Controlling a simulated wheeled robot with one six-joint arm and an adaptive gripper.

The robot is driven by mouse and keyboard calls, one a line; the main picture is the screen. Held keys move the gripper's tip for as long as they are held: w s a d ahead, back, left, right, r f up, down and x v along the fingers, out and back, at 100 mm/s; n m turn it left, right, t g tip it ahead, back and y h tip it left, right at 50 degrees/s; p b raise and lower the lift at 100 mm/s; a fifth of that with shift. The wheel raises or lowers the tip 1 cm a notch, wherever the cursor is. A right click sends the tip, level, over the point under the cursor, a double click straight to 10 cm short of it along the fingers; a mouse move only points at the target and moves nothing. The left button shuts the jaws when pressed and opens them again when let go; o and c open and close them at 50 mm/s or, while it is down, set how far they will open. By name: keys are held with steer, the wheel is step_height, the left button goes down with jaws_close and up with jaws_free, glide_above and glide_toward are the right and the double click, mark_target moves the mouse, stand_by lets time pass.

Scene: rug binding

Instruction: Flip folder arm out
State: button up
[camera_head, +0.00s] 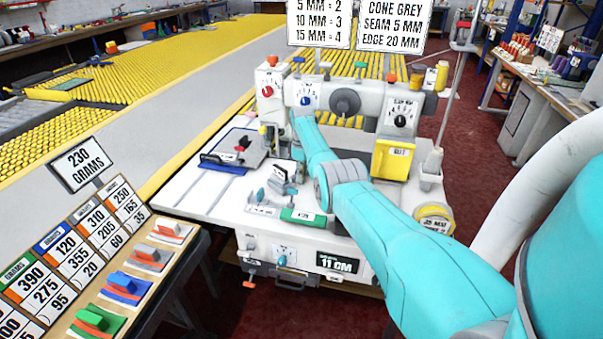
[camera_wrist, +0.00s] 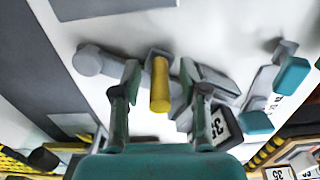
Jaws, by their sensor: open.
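In the wrist view, my gripper (camera_wrist: 160,72) is open, with one finger on each side of a yellow cylindrical handle (camera_wrist: 160,88). The handle joins a grey block at the end of a short grey arm, which looks like the folder arm (camera_wrist: 124,56). A round grey pivot (camera_wrist: 93,60) is at the arm's left end. A gap shows between the handle and each finger. In the head view, my arm crosses the white sewing machine (camera_head: 235,203), and I cannot make out the gripper or the yellow handle there.
Two teal-tipped levers (camera_wrist: 291,76) stand right of the gripper in the wrist view. A numbered block (camera_wrist: 220,124) lies close by the right finger. In the head view, a yellow box (camera_head: 393,160) and a cone (camera_head: 432,160) stand right of my arm.

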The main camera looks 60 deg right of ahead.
steer(key=shift+r, duration=0.15)
step_height(320, 180, up, 12)
steer(key=shift+f, duration=0.15)
stand_by(0.8)
